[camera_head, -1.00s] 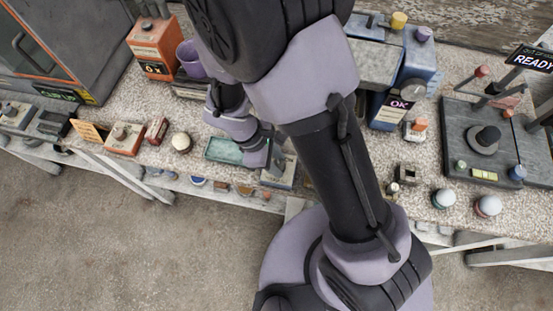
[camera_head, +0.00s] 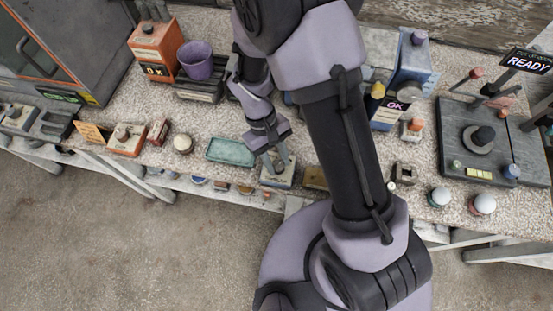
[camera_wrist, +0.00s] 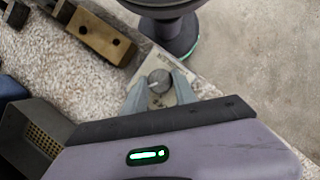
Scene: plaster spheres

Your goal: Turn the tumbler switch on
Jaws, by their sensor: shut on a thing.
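A small pale box (camera_head: 269,182) stands at the table's front edge in the head view. On it, in the wrist view, is a round grey knob (camera_wrist: 158,80) with a pale line on its face; I take this to be the tumbler switch. My gripper (camera_wrist: 160,85) is shut on the knob, one finger on each side. In the head view my gripper (camera_head: 275,161) comes down onto the box from above and hides most of the knob. I cannot tell whether the switch is on or off.
A teal tray (camera_head: 231,152) lies just left of the box. A tan block (camera_head: 315,178) is close on its right, partly behind my arm. A purple cup (camera_head: 196,61) stands farther back. Two white-topped balls (camera_head: 440,196) (camera_head: 483,204) sit near the right front edge.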

